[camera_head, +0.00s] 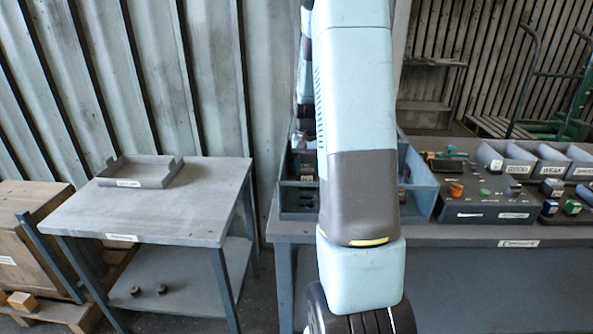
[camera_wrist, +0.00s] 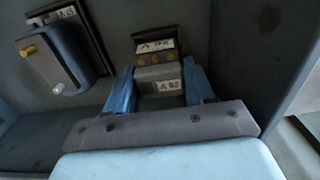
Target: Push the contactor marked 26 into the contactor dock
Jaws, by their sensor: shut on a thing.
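In the wrist view my gripper (camera_wrist: 162,88) has its two blue fingers on either side of a small grey block (camera_wrist: 158,73). It is shut on this block. The block has a white label that starts with "A"; the rest is too blurred to read surely as 26. I cannot tell whether block and plate touch. In the head view my arm hides the gripper and the block. I cannot surely make out the contactor dock.
A dark block (camera_wrist: 55,58) with a yellow and a pale knob sits left of my gripper before another labelled plate. A grey-blue wall (camera_wrist: 285,65) stands close on the right. In the head view a blue bin (camera_head: 420,185) stands behind my arm; the left table (camera_head: 165,212) is mostly clear.

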